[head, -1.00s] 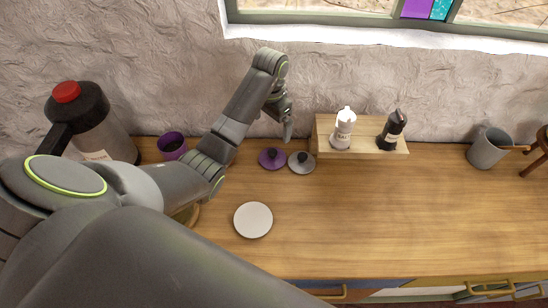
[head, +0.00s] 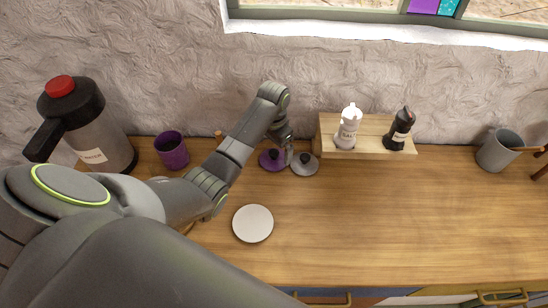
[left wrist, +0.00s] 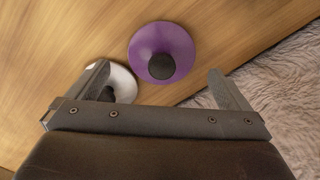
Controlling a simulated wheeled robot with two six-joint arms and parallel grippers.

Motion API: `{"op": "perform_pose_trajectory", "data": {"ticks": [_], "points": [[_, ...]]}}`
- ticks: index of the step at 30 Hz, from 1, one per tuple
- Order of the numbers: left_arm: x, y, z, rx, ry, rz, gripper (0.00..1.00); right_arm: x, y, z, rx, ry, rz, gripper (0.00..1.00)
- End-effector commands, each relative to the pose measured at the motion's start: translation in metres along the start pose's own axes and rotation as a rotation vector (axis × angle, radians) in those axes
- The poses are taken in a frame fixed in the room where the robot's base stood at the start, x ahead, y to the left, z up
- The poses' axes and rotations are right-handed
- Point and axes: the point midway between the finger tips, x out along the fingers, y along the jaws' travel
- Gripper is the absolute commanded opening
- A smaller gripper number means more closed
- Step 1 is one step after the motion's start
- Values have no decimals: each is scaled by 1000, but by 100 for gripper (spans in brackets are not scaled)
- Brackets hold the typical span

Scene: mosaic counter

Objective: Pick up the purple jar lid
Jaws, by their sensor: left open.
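The purple jar lid (head: 269,162) lies on the wooden counter near the back wall, with a dark round knob on top. It also shows in the left wrist view (left wrist: 182,45), ahead of the jaws and between their lines. A grey lid (head: 305,166) with a dark knob lies just right of it; in the left wrist view the grey lid (left wrist: 122,82) is partly behind one finger. My left gripper (head: 289,154) is open and empty, pointing down above the two lids. In the left wrist view its fingers (left wrist: 165,88) are spread wide. My right gripper is not in view.
A purple cup (head: 172,152) and a large flask with a red top (head: 95,135) stand at left. A white disc (head: 253,223) lies in front. A wooden shelf (head: 368,150) holds salt and pepper mills. A grey mug (head: 495,152) is far right. The counter's right middle is clear.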

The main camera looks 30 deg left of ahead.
Motion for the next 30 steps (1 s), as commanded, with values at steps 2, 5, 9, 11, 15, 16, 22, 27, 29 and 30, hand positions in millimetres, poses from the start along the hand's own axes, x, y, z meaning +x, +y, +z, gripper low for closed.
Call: {"op": "perform_pose_trajectory", "data": {"ticks": [2, 5, 9, 11, 15, 16, 22, 27, 29, 30], "points": [[8, -1, -1, -1, -4, 2, 100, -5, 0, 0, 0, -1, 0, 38], [19, -2, -4, 0, -3, 2, 100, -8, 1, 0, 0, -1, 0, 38], [35, -2, -3, 0, -3, 2, 100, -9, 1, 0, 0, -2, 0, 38], [38, -2, -3, 0, -2, 1, 100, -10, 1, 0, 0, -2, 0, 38], [41, -2, -3, 0, -1, 0, 100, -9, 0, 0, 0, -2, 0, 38], [41, -2, -3, 0, -1, 0, 100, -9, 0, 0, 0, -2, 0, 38], [41, -2, -3, 0, -1, 0, 87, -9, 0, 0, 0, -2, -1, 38], [41, -2, -3, 0, -1, 0, 65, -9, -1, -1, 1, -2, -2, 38], [40, -2, -3, 0, 0, 0, 61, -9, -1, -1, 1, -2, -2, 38], [40, -2, -3, 0, 0, 0, 61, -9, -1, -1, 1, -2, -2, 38]]}}
